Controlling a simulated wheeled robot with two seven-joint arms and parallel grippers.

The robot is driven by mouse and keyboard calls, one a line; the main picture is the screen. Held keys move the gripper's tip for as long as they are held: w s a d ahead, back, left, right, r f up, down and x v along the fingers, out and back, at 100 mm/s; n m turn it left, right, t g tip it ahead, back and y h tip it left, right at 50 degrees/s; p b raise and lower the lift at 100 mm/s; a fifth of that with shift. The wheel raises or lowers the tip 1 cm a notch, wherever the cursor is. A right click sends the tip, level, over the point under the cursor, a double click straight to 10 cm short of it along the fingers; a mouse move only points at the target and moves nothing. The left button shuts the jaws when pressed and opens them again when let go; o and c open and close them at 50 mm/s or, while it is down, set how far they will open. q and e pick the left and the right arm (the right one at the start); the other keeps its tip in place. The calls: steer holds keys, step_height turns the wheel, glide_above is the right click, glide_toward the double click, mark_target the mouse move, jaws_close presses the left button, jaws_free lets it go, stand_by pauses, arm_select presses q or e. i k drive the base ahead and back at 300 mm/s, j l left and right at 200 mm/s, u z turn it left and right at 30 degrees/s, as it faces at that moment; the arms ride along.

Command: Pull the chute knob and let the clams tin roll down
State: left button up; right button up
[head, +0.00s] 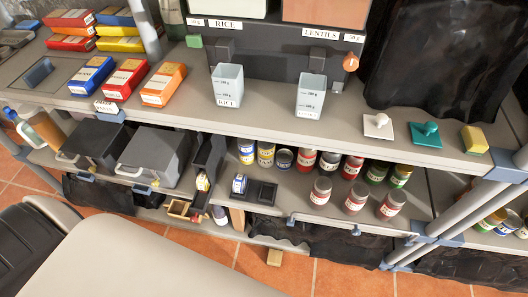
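A dark narrow channel (211,153), which looks like the chute, stands on the lower shelf right of two grey bins. I cannot make out a knob for certain. Several tins, including a blue and white one (247,152), stand in a row behind; their labels are too small to read, so I cannot tell which is clams. Neither of my grippers is in view.
Grey lidded bins (153,157) stand left of the channel. Red-labelled jars (355,199) stand to its right.

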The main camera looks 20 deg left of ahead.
mark_target(194, 219)
steer(key=u, duration=1.25)
